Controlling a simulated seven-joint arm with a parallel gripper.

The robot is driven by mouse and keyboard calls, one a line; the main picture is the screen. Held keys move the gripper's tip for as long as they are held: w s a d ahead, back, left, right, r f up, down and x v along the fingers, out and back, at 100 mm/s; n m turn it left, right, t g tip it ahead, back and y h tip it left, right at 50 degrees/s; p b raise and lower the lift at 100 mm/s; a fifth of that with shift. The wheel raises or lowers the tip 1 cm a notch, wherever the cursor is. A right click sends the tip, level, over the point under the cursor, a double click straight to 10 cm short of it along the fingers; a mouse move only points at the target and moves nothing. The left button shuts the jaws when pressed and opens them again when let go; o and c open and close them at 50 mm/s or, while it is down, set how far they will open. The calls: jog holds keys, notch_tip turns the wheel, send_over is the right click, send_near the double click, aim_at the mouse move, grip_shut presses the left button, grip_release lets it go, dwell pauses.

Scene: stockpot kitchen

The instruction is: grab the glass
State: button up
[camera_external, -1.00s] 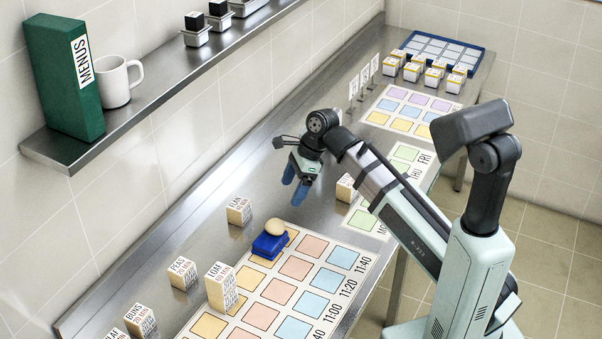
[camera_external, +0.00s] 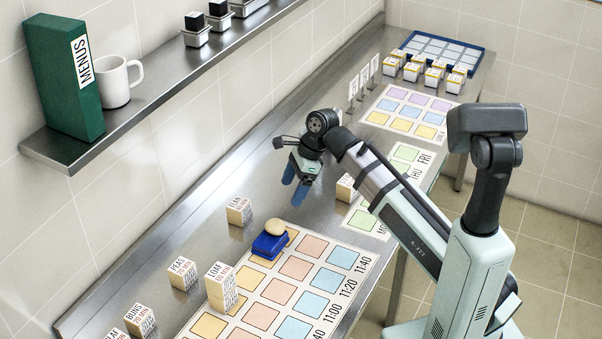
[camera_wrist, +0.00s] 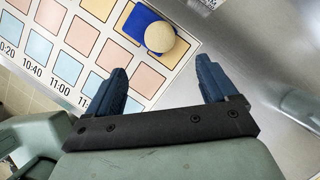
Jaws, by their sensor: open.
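I see no drinking glass in either view. My gripper (camera_external: 295,188) hangs over the steel counter, pointing down, with its blue fingers apart and nothing between them. A blue block (camera_external: 269,246) with a round tan knob (camera_external: 275,227) on top sits at the corner of the time chart, nearer the camera than my gripper. In the wrist view the blue block (camera_wrist: 140,22) and tan knob (camera_wrist: 160,37) lie beyond the fingertips.
A white mug (camera_external: 117,82) and green menu box (camera_external: 65,80) stand on the wall shelf. Labelled blocks, such as the FLAN block (camera_external: 239,211) and LOAF block (camera_external: 221,287), stand on the counter. A blue tray (camera_external: 443,52) lies at the far end.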

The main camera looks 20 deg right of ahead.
jog(key=shift+o, duration=0.4)
jog(key=w+d+r+n+h, duration=0.1)
jog(key=w+d+n, duration=0.2)
jog(key=w+d, duration=0.55)
jog(key=w+d+r+n+h, duration=0.1)
jog(key=w+d+n+h, duration=0.15)
jog(key=d, duration=1.15)
jog(key=w+d+n+h, duration=0.1)
jog(key=w+d+n, duration=0.2)
jog(key=w+d, duration=0.55)
jog(key=shift+s+d+f, duration=0.4)
jog(key=shift+s+f, duration=0.15)
jog(key=shift+f, duration=1.7)
jog(key=shift+s+d+f, duration=0.4)
jog(key=shift+s+f, duration=0.15)
jog(key=shift+f, duration=1.7)
jog(key=shift+s+d+f, duration=0.4)
jog(key=shift+s+f, duration=0.15)
jog(key=shift+f, duration=1.7)
